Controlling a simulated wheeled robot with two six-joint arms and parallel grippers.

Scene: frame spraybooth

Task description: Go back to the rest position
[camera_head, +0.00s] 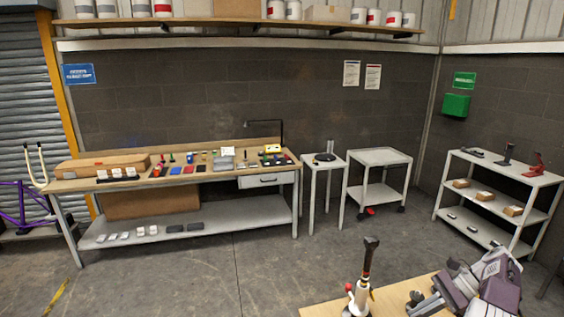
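Neither of my grippers can be made out in the head view, and no arm of mine comes in from the left. The view looks across a workshop floor (190,275) toward a long workbench (225,174) against a dark block wall.
A stool (326,160), a cart (380,157) and a shelf unit (505,168) stand beyond. A purple frame (22,205) is at left. The middle floor is clear.

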